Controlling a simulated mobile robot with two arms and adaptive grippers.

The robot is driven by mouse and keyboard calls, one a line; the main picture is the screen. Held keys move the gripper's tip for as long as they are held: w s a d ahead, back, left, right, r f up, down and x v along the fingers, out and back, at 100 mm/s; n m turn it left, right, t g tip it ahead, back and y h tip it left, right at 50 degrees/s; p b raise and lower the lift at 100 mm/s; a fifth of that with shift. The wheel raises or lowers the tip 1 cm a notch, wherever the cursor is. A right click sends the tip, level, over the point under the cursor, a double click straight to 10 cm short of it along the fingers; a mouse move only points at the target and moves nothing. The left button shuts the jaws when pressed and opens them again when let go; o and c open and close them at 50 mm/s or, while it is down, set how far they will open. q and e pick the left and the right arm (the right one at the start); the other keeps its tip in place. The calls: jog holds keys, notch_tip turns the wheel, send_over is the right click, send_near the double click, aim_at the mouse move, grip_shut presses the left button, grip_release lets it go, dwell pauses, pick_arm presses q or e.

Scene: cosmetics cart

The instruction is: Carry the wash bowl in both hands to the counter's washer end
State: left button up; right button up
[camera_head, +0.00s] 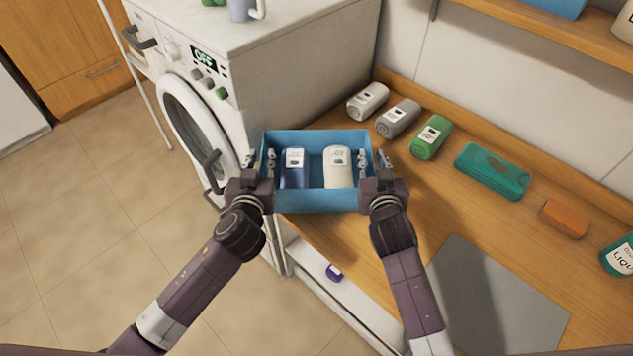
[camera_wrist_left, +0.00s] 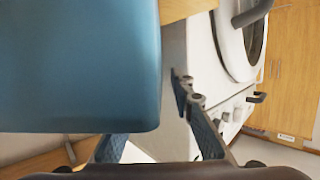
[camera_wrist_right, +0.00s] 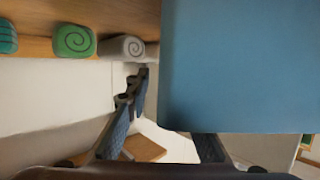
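The wash bowl (camera_head: 322,201) is a blue open box at the washer end of the counter, close beside the washer. It holds a dark blue bottle (camera_head: 296,177) and a cream bottle (camera_head: 338,176). My left gripper (camera_head: 259,162) straddles its left wall, one finger inside and one outside. My right gripper (camera_head: 374,161) straddles the right wall the same way. In the left wrist view, a gap shows between the outer finger and the bowl (camera_wrist_left: 80,70). A similar gap shows beside the bowl (camera_wrist_right: 240,70) in the right wrist view.
The white washer (camera_head: 300,60) stands behind and left of the bowl. Several bottles, including a green one (camera_head: 431,137), line the counter's back. A teal pack (camera_head: 492,171), an orange block (camera_head: 565,218) and a grey mat (camera_head: 497,300) lie to the right. Bare counter lies between.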

pick_arm(q)
jog(key=v, duration=1.2)
pick_arm(e)
jog(key=v, duration=1.2)
